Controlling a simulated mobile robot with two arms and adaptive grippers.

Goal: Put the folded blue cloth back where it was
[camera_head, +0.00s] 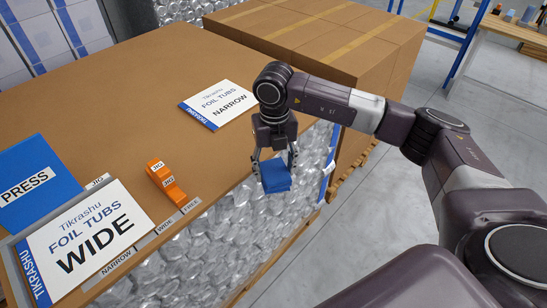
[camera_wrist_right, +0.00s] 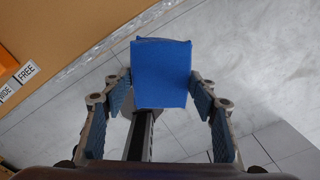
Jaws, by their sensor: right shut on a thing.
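The folded blue cloth (camera_head: 276,178) is a small thick blue pad between the fingertips of my right gripper (camera_head: 274,160). The gripper points down and is shut on it. In the head view the cloth shows against the wrapped side, just past the front edge of the cardboard top (camera_head: 130,95). In the right wrist view the cloth (camera_wrist_right: 161,75) sits between the two finger pads, with grey floor behind it. My left gripper is not in view.
A WIDE card (camera_head: 90,245), blue PRESS panel (camera_head: 38,188) and NARROW card (camera_head: 219,104) lie on top. The cardboard's middle is bare. Large boxes (camera_head: 320,40) stand behind.

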